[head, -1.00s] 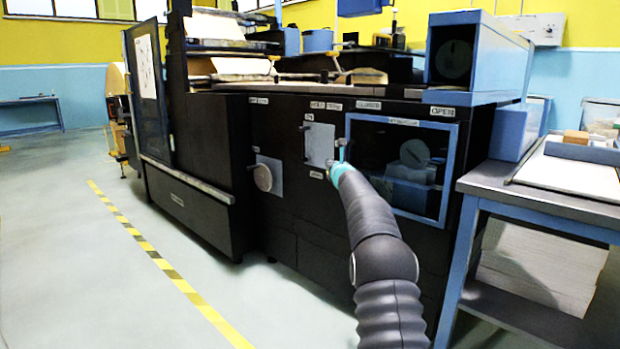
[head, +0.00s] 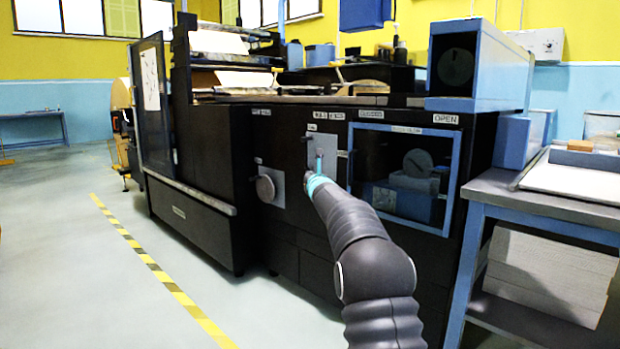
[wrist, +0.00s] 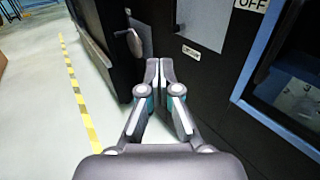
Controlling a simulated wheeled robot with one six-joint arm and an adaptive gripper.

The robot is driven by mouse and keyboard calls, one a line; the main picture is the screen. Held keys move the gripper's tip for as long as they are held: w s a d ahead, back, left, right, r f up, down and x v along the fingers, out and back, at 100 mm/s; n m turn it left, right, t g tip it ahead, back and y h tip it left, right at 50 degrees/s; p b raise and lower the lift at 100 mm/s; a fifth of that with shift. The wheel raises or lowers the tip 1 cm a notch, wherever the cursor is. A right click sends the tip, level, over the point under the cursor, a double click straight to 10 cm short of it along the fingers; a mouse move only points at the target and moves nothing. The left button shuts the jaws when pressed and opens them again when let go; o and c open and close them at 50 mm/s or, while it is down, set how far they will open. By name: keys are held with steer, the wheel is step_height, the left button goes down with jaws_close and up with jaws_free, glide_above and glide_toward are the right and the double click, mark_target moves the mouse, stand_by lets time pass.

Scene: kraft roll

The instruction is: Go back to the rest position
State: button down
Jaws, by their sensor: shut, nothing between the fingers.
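My gripper (wrist: 159,68) shows in the wrist view with its two fingers together and nothing between them. It is in front of the black machine (wrist: 185,85), apart from its panel as far as the wrist view shows. In the head view my arm reaches forward to the machine (head: 285,225), and its teal-banded end is in front of the grey switch plate (head: 322,150). The fingertips are hidden there. The plate also shows in the wrist view (wrist: 205,22), above and right of the fingers.
A grey-topped table (head: 550,205) stands at the right. The floor left of the yellow-black stripe (head: 150,262) is clear.

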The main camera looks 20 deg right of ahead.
steer(key=s+a+f+n+g+y, duration=0.2)
steer(key=s+a+f+n+y, duration=0.25)
steer(key=a+f+n, duration=0.6)
steer(key=s+a+f+n+g+y+p, duration=0.1)
steer(key=s+a+n+g+y, duration=0.15)
steer(key=s+n, duration=0.5)
steer(key=s+a+n+g+y+p, duration=0.1)
steer(key=s+a+n+g, duration=0.4)
steer(key=s, duration=0.4)
steer(key=s+d+n+g+h+p, duration=0.25)
steer(key=s+n, duration=0.45)
steer(key=s, duration=1.4)
steer(key=s+d+n+g+h+p, duration=0.2)
steer(key=s+n+h+p, duration=0.35)
steer(key=s, duration=1.45)
steer(key=shift+n+t+y, duration=0.85)
steer(key=shift+t+y, duration=0.05)
steer(key=v, duration=0.3)
steer(key=a+v, duration=0.1)
steer(key=v, duration=0.1)
steer(key=shift+s+r+p, duration=0.15)
steer(key=shift+s+p, duration=0.05)
steer(key=shift+p, duration=0.2)
